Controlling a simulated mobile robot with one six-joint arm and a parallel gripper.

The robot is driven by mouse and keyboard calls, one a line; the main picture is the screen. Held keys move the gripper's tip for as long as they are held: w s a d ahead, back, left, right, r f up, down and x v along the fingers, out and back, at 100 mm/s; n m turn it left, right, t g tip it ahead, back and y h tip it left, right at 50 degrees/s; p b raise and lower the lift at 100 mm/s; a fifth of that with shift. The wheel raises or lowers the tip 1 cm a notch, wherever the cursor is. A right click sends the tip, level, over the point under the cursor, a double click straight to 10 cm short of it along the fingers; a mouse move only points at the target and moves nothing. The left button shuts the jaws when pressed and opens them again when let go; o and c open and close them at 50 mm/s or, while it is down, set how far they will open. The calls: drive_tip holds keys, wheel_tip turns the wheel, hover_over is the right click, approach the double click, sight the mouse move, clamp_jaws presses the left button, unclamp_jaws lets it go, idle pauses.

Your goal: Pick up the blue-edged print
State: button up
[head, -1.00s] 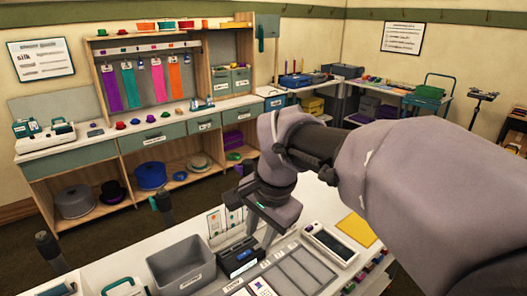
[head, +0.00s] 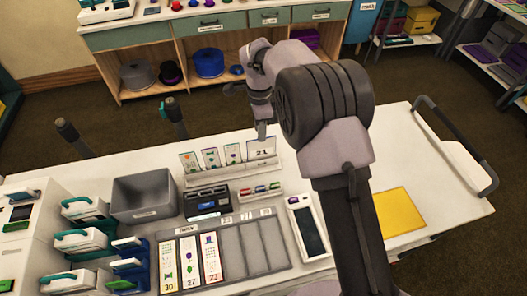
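Several small prints stand upright in a white rack (head: 232,172) on the cart top, the rightmost being a larger "21" card (head: 262,149). Three prints lie in the left slots of a grey tray (head: 262,250): a "30" print (head: 168,265), a "27" print (head: 189,262) and a "23" print (head: 210,257). I cannot make out a blue edge on any print for certain. My gripper (head: 262,134) points down at the top of the "21" card, partly behind my arm. I cannot tell whether it touches the card, and the finger gap does not show.
A grey bin (head: 145,196), a black device (head: 207,203) and a white tablet-like device (head: 308,230) stand around the tray. A yellow sheet (head: 400,211) lies at right. Teal-handled tools (head: 85,240) crowd the left. Two dark posts rise at the cart's far edge.

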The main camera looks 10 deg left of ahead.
sight(261, 145)
drive_tip(key=f, duration=0.3)
drive_tip(key=f+b, duration=0.1)
drive_tip(key=f, duration=0.2)
drive_tip(key=w+f, duration=0.1)
drive_tip(key=f, duration=0.2)
drive_tip(key=shift+f+b, duration=0.1)
drive_tip(key=shift+b, duration=0.2)
drive_tip(key=shift+c, duration=0.2)
clamp_jaws()
